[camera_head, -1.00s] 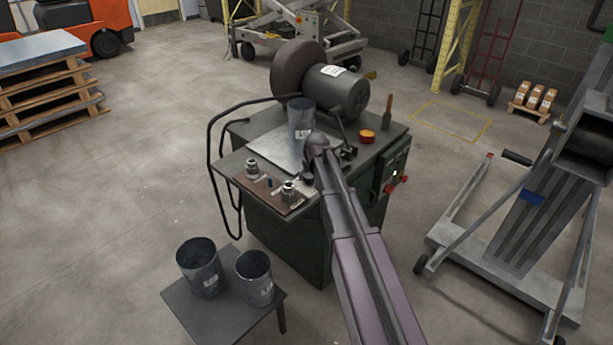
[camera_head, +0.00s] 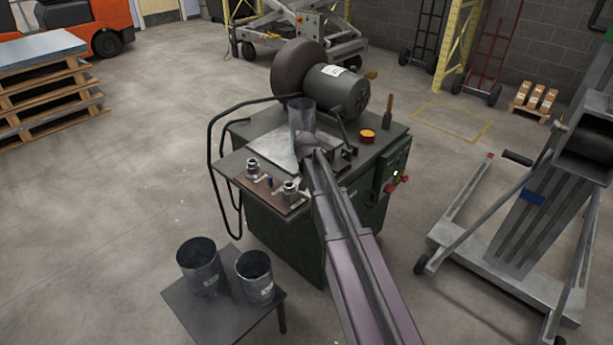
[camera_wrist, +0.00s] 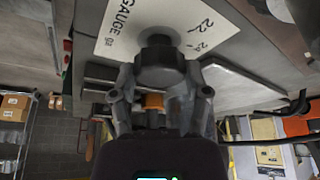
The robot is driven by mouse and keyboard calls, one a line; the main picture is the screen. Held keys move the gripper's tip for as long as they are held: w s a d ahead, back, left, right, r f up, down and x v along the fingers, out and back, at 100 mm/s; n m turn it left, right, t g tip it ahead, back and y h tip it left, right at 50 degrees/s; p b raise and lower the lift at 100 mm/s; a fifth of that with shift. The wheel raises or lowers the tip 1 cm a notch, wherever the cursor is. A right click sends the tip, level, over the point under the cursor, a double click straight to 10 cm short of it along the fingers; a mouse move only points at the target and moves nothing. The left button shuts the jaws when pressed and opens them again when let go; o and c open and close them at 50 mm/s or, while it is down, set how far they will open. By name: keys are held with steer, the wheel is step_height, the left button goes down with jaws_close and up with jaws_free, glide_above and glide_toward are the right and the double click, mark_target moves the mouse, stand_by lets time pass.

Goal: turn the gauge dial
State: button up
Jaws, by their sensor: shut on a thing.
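The gauge dial (camera_wrist: 160,65) is a dark round knob beside a white label plate (camera_wrist: 118,28) that reads GAUGE, with 22 and 24 partly visible. My gripper (camera_wrist: 161,88) has one finger on each side of the knob and is shut on it in the wrist view. The knob's pointing direction cannot be made out. In the head view, my arm reaches over the green machine (camera_head: 268,226), and the dial and fingertips are hidden behind the arm and the grey sheet-metal cylinder (camera_head: 301,115).
A motor (camera_head: 338,90) stands behind the cylinder. A brown board (camera_head: 270,191) with two metal fittings lies at the machine's front left. An orange-topped round item (camera_head: 367,134) sits on the right.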

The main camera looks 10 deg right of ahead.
steer(key=shift+s, duration=0.15)
steer(key=o, duration=1.2)
steer(key=shift+c, duration=0.2)
steer(key=s+r+n+g+p, duration=0.1)
steer(key=s+r+p, duration=0.2)
steer(key=s, duration=0.6)
steer(key=s+r+n+g+y+p, duration=0.1)
steer(key=s+r+p, duration=0.2)
steer(key=s, duration=0.7)
steer(key=s+r+n+g+p, duration=0.1)
steer(key=s+r+p, duration=0.3)
steer(key=s, duration=0.5)
steer(key=shift+s+a+n+g+p, duration=0.4)
steer(key=shift+g+p, duration=0.2)
steer(key=shift+p, duration=0.15)
steer(key=shift+w, duration=0.1)
